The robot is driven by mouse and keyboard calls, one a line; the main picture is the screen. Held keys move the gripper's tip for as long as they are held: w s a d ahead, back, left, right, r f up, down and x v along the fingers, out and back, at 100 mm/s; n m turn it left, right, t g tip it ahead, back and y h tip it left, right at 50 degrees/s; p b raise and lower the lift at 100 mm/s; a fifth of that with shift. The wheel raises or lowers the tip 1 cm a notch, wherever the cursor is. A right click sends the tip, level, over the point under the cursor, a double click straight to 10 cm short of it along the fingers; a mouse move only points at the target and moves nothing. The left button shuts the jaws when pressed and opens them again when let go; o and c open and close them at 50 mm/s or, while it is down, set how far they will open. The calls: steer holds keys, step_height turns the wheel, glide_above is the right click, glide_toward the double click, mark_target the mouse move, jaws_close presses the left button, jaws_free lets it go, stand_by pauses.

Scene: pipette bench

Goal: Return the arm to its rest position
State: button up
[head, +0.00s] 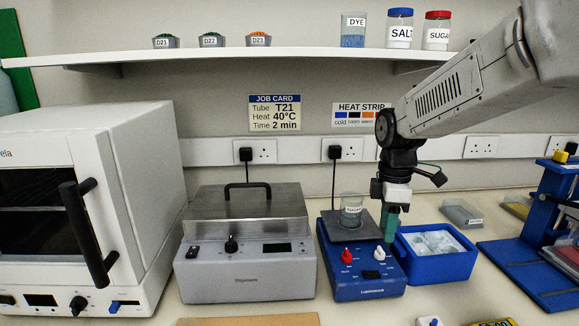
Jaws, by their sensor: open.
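My arm reaches in from the upper right, and my gripper (390,228) points down at its end. The gripper is open, with its greenish fingers in front of the right edge of the blue stirrer's dark top plate (364,229). A beaker (351,210) with a small label stands on that plate, just left of the fingers and apart from them. I see nothing held between the fingers, though the gap is small in this view.
A blue tray of ice (468,268) sits right of the stirrer. A grey lidded bath (245,281) and a white oven (148,220) stand left. A blue stand (529,270) is at far right. A shelf (230,56) with jars and caps runs above, close to my arm.

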steer(key=s+d+r+m+t, duration=0.1)
steer(key=s+m, duration=0.6)
steer(key=s, duration=0.6)
steer(key=s+d+r+m, duration=0.1)
steer(key=s+r+m, duration=0.1)
steer(key=s+m, duration=0.6)
steer(key=s, duration=0.6)
steer(key=shift+d+t, duration=0.2)
steer(key=shift+t, duration=0.2)
steer(key=shift+c, duration=0.4)
